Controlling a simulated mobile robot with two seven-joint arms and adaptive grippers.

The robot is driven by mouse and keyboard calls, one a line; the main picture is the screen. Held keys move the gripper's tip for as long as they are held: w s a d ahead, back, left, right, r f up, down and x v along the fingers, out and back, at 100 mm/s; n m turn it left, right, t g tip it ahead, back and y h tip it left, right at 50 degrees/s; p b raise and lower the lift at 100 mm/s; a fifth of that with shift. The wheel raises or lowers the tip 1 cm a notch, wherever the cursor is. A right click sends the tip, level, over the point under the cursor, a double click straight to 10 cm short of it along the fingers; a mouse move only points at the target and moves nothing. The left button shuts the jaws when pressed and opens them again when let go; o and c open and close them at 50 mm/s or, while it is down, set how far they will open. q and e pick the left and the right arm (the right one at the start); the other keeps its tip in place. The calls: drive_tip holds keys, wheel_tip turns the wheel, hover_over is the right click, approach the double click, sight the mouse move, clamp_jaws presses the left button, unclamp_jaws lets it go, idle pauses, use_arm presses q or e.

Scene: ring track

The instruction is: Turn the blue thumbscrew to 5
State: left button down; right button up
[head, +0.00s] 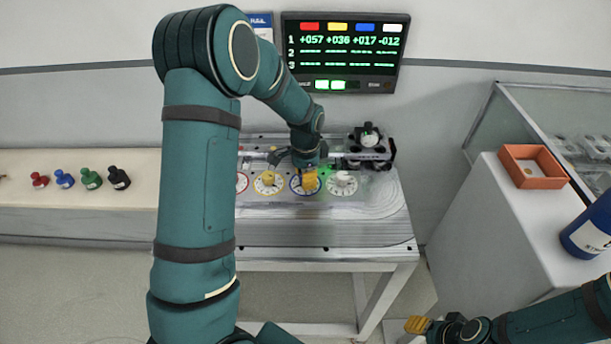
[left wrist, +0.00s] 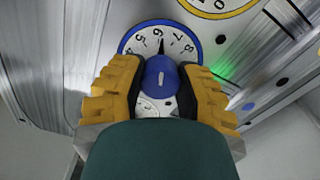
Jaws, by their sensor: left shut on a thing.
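The blue thumbscrew (left wrist: 162,82) sits at the middle of a blue-rimmed white dial (left wrist: 130,43) in the left wrist view. The numbers 5, 6, 7 and 8 show along the dial's edge, and a dark pointer lies close to 6. My left gripper (left wrist: 160,90) is shut on the thumbscrew, one yellow finger on each side. In the head view my left gripper (head: 309,180) is over the blue-rimmed dial (head: 296,190) and hides the thumbscrew. My right gripper (head: 418,325) is low at the right; its finger gap cannot be made out.
A yellow-rimmed dial (head: 268,190) and a white dial (head: 343,190) flank the blue one closely. A dark screen (head: 345,52) above shows numbers. Spare knobs (head: 91,179) stand on the left bench. An orange tray (head: 533,180) lies on the right cabinet.

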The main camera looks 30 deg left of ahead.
use_arm(q)
drive_tip(key=n, duration=0.3)
drive_tip(key=shift+s+n, duration=0.1)
drive_tip(key=shift+n, duration=0.3)
drive_tip(key=shift+f+n, duration=0.1)
drive_tip(key=shift+n, duration=1.7)
drive_tip(key=c, duration=0.6)
unclamp_jaws()
drive_tip(key=shift+p, duration=0.3)
drive_tip(key=shift+r, duration=0.45)
wheel_tip(320, 180, up, 11)
drive_tip(key=shift+r, duration=0.1)
